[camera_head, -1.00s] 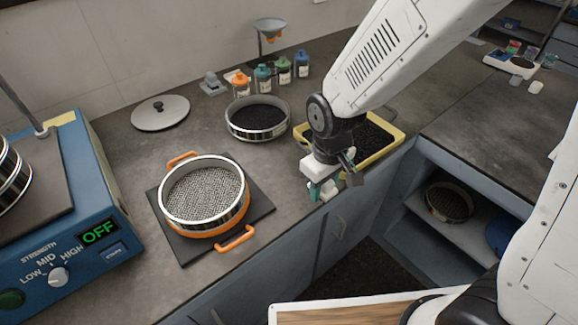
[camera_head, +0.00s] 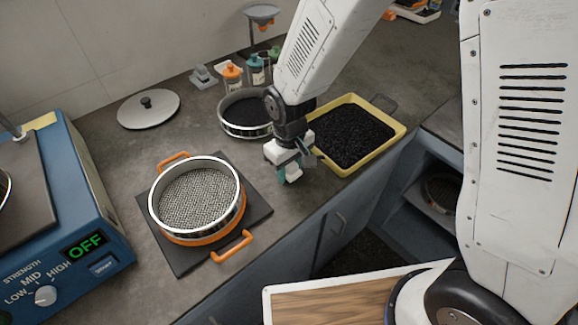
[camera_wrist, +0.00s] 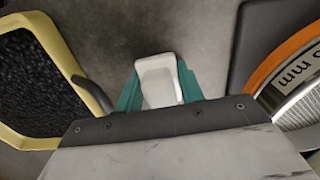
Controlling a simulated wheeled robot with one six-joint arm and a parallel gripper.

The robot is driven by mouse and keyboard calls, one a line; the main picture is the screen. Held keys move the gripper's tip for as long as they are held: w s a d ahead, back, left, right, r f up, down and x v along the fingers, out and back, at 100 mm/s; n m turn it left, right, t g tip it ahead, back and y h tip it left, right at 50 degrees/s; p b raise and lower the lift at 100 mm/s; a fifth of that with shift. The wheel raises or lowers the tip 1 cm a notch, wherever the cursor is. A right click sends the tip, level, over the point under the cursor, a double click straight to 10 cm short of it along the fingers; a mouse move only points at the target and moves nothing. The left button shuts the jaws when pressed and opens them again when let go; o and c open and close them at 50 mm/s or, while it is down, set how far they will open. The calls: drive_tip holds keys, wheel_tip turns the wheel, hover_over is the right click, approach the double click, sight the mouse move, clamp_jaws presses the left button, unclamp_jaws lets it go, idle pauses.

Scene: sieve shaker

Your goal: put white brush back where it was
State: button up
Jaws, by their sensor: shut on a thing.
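My gripper (camera_head: 293,164) has teal fingers and is shut on the white brush (camera_head: 292,174). It is over the counter, between the sieve and the yellow tray. In the wrist view the brush (camera_wrist: 158,80) shows as a white rounded block between the teal fingers (camera_wrist: 160,88). Its bristles are hidden. I cannot tell whether it touches the counter below.
A sieve (camera_head: 197,195) with an orange-handled base sits on a dark mat (camera_head: 180,262) to the left. The yellow tray (camera_head: 398,137) of black grains is at right. A dark-filled pan (camera_head: 229,130) and bottles (camera_head: 232,77) stand behind. The blue shaker (camera_head: 92,207) reads OFF.

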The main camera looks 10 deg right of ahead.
drive_tip(key=o, duration=1)
drive_tip(key=shift+f, duration=0.1)
drive_tip(key=shift+o, duration=0.2)
wheel_tip(320, 180, up, 12)
drive_tip(key=shift+r, duration=0.2)
drive_tip(key=s+d+r+m, duration=0.3)
drive_tip(key=s+d+r, duration=0.4)
drive_tip(key=s+d, duration=0.2)
drive_tip(key=s+d+r+m+t, duration=0.1)
drive_tip(key=s+d+r+m, duration=0.2)
drive_tip(key=s+d+r, duration=0.4)
drive_tip(key=s+d, duration=0.3)
drive_tip(key=d, duration=0.1)
drive_tip(key=shift+s+d+m, duration=0.25)
drive_tip(key=shift+d+m, duration=0.1)
drive_tip(key=shift+m, duration=0.05)
